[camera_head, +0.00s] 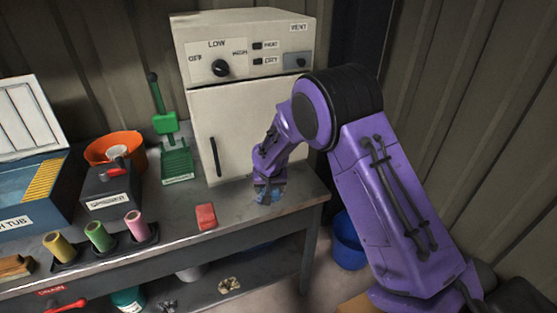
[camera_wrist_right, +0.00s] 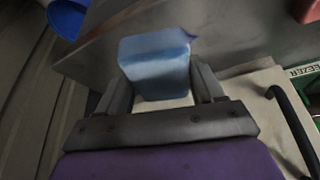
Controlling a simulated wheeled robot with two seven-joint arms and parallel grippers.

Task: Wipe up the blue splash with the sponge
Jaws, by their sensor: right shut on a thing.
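My right gripper (camera_head: 268,187) reaches down to the right end of the grey workbench, in front of the white cabinet. In the right wrist view, it (camera_wrist_right: 162,88) is shut on a light blue sponge (camera_wrist_right: 156,66), with one finger on each side. In the head view, the sponge (camera_head: 267,197) shows as a small blue patch below the fingers, at the bench top. A small darker blue bit (camera_wrist_right: 190,34) shows past the sponge's far right corner and may be the splash; the rest is hidden. My left gripper is not in view.
A red block (camera_head: 206,216) lies left of the gripper. The white cabinet (camera_head: 243,125) stands close behind. Colored rollers, a green tool, an orange bowl (camera_head: 115,150) and a blue tub fill the left. A blue bucket (camera_head: 348,240) stands on the floor beyond the bench's right end.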

